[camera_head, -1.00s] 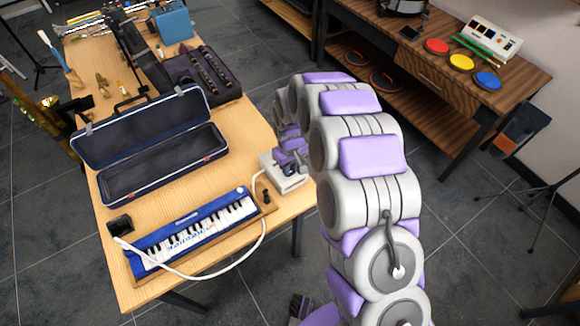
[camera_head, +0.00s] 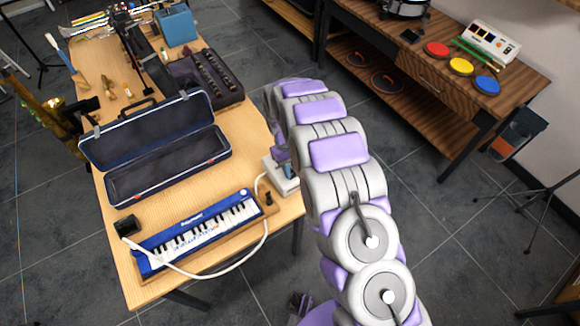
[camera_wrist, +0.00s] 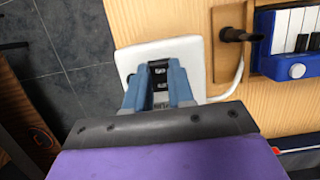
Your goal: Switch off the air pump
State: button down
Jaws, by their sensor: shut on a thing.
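The air pump (camera_head: 283,179) is a small white box at the right edge of the wooden table, with a white hose leading from it. In the wrist view the pump (camera_wrist: 190,50) shows a black switch panel (camera_wrist: 159,82) with white lettering. My gripper (camera_wrist: 158,70) has blue-grey fingers that point down at this panel and are shut on the switch part between them. The exact contact is partly hidden by the fingers. In the head view my gripper (camera_head: 279,158) is small, at the pump, partly covered by my arm.
A blue melodica (camera_head: 200,230) lies in front left of the pump, with the hose curving around it. An open dark case (camera_head: 155,150) lies behind it. A dark peg (camera_wrist: 240,35) stands beside the pump. A second table (camera_head: 400,60) stands at the back right.

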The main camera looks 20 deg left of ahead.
jog(key=c, duration=1)
grip_release()
jog(key=shift+d+r, duration=0.1)
jog(key=shift+d, duration=0.05)
jog(key=shift+o, duration=0.2)
jog(key=shift+a+r, duration=0.2)
jog(key=shift+a, duration=0.05)
jog(key=p+v, duration=0.2)
jog(key=v, duration=1.4)
jog(key=shift+r+p, duration=0.35)
jog(key=shift+w, duration=0.1)
